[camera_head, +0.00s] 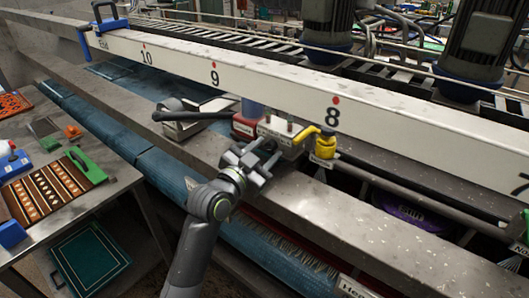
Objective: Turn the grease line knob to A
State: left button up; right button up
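My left gripper (262,160) reaches in from the bottom, in front of a small pale valve block (279,131) on the machine's ledge. Its fingers look spread apart with nothing clear between them. The block carries small labels and small fittings on top. A yellow lever-like part (307,134) and a yellow cylinder (325,148) stand at the block's right. I cannot tell which part is the grease line knob or read an A mark; the gripper covers part of the block's front. My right gripper is not in view.
A red box (242,127) with a label stands left of the block, and a black-handled grey tool (183,118) lies farther left. A long white beam (200,65) numbered 10, 9, 8 runs behind. A metal table (108,187) with trays is at left.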

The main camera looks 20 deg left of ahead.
pick_arm(q)
jog(key=shift+o, duration=0.5)
jog(key=shift+s, duration=0.2)
jog(key=v, duration=1.7)
